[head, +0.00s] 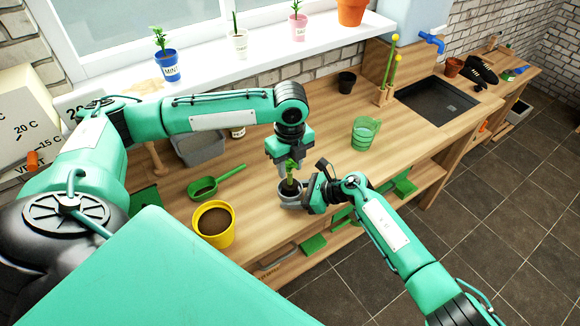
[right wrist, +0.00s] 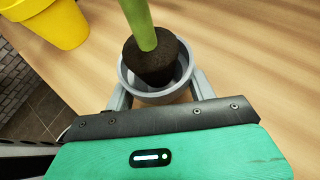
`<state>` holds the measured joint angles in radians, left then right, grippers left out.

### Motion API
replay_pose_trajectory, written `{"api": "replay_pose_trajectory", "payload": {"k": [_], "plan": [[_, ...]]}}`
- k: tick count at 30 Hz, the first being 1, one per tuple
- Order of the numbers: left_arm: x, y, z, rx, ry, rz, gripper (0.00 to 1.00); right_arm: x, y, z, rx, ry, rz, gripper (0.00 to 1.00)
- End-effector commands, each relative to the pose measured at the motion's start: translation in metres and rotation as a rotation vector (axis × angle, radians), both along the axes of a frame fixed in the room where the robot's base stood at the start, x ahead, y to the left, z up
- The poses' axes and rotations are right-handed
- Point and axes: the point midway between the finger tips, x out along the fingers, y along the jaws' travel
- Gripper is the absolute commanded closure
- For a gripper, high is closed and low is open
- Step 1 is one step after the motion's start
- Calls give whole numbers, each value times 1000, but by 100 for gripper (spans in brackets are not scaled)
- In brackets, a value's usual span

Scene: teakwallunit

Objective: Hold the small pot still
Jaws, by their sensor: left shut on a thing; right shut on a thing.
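The small pot (head: 288,203) is grey and stands upright on the wooden bench near its front edge. My right gripper (right wrist: 162,94) is shut on it, with one finger on each side of the pot wall in the right wrist view. A green seedling (head: 291,167) with a dark root plug (right wrist: 151,62) is in the pot's mouth. The plug stands above the rim, with a gap around it; its bottom is hidden. My left gripper (head: 282,157) is above the pot, shut on the seedling; its fingertips are partly hidden by the leaves.
A yellow pot of soil (head: 213,229) and a green scoop (head: 213,185) lie to the left. A dark sink (head: 436,101) is further right. The bench between is clear.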

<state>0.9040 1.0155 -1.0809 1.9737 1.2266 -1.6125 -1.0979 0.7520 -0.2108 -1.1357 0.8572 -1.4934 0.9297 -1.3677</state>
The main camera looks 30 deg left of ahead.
Motion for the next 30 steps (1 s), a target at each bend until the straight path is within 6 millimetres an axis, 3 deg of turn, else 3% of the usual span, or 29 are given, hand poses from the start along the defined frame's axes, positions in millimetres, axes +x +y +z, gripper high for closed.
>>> {"api": "replay_pose_trajectory", "payload": {"k": [30], "plan": [[0,0,37,-2,-1,0,87,0,0,0,0,0,0,57]]}}
